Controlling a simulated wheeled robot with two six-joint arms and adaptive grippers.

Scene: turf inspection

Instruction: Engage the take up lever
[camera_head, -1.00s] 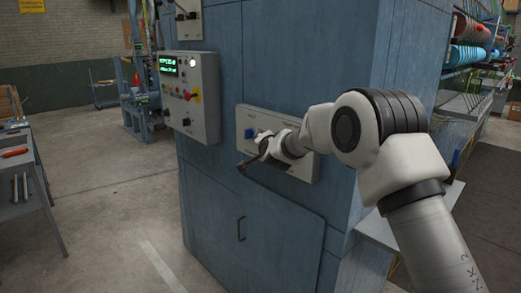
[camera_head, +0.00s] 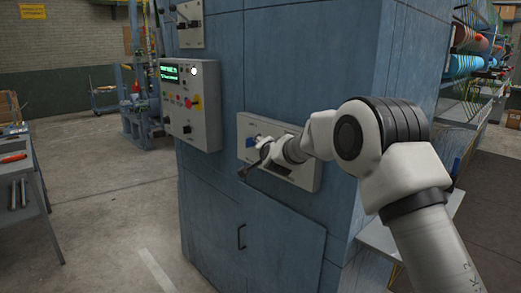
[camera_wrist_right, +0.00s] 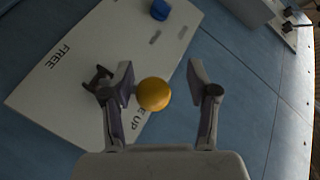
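The lever's yellow ball knob (camera_wrist_right: 154,94) shows in the right wrist view, in front of a pale panel (camera_wrist_right: 62,103). The panel bears the word FREE and a partly hidden label ending in "E UP". My right gripper (camera_wrist_right: 160,82) is open, with one finger on each side of the knob. The knob is close to the left finger, with a clear gap to the right finger. I cannot tell whether it touches the left one. In the head view my right gripper (camera_head: 252,165) is at the panel (camera_head: 306,182) and hides the lever. My left gripper is out of view.
A blue knob (camera_wrist_right: 159,10) sits on the same panel. A control box (camera_head: 204,128) with a green display, a red button and other controls is left of it on the blue cabinet (camera_head: 215,205). A cabinet handle (camera_head: 241,233) is below.

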